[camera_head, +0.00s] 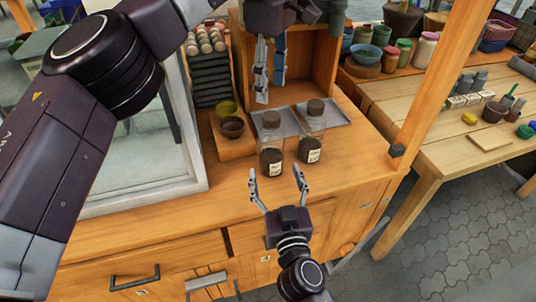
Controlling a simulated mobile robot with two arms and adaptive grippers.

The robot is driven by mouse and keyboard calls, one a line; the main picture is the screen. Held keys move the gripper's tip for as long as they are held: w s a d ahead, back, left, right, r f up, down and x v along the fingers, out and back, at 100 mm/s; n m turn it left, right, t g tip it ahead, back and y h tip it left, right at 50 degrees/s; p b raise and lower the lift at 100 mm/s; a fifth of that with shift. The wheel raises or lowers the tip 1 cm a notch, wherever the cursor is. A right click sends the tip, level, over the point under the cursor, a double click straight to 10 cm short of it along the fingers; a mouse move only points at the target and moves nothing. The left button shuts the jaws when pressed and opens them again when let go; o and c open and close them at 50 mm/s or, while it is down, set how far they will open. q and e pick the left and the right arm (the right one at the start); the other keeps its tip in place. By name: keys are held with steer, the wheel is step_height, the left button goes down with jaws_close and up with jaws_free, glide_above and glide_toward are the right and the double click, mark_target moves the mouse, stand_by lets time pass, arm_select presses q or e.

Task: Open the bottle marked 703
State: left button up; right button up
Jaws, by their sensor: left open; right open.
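Two glass bottles with dark contents, brown stoppers and white labels stand upright on the wooden cabinet top. One is the left bottle (271,160), the other the right bottle (309,150). The label numbers are too small to read, so I cannot tell which is 703. Both stoppers appear to be on. My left gripper (270,88) is open and empty, pointing down above and behind the bottles. My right gripper (275,173) is open and empty, its fingers pointing toward the left bottle from the front. I cannot tell whether they touch it.
A grey tray (346,113) lies behind the bottles. Small bowls (232,127) stand to the left, beside a glass-sided case (140,160). A wooden post (437,85) rises at the right. The cabinet top (350,165) right of the bottles is clear.

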mark_target(271, 115)
arm_select(q)
steer(key=shift+d, duration=0.15)
arm_select(e)
steer(key=shift+w+a, duration=0.2)
steer(key=shift+w, duration=0.95)
steer(key=shift+w+a, duration=0.15)
steer(key=shift+w, duration=1.05)
steer(key=shift+w+a, duration=0.2)
steer(key=shift+w, duration=0.95)
steer(key=shift+c, duration=0.3)
jaws_close()
arm_select(q)
steer(key=m, duration=1.3)
steer(key=shift+f+m, duration=0.3)
steer(key=shift+f, duration=3.8)
